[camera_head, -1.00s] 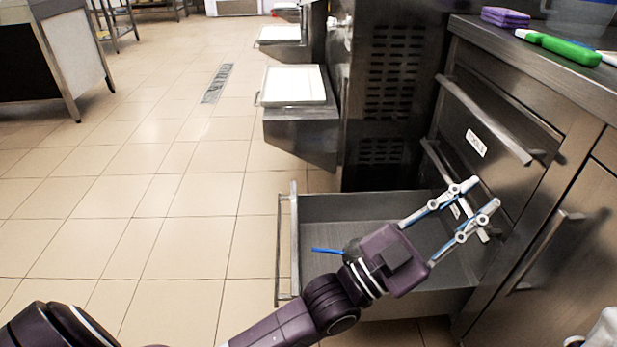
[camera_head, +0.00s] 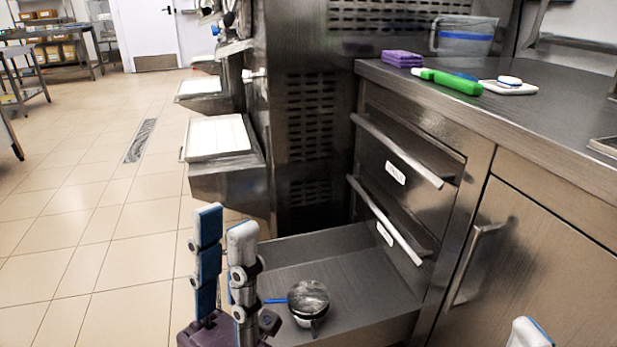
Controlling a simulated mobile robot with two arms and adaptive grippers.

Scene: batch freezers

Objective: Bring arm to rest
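My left gripper (camera_head: 225,220) points upward at the lower left, in front of the open drawer's left edge. Its two white-and-blue fingers stand apart with nothing between them. The open bottom drawer (camera_head: 345,262) holds a dark round utensil (camera_head: 308,298) with a blue handle, lying on its floor. The gripper is apart from the utensil in the picture. Only a white and blue tip of my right gripper (camera_head: 530,333) shows at the bottom right edge, so its opening is hidden.
Two closed drawers (camera_head: 405,165) sit above the open one. The counter (camera_head: 500,115) bears purple sponges (camera_head: 402,58), a green-handled brush (camera_head: 450,80), a small white dish (camera_head: 508,87) and a clear tub (camera_head: 465,35). Freezers with trays (camera_head: 218,136) stand left of it. The tiled floor (camera_head: 90,200) is open.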

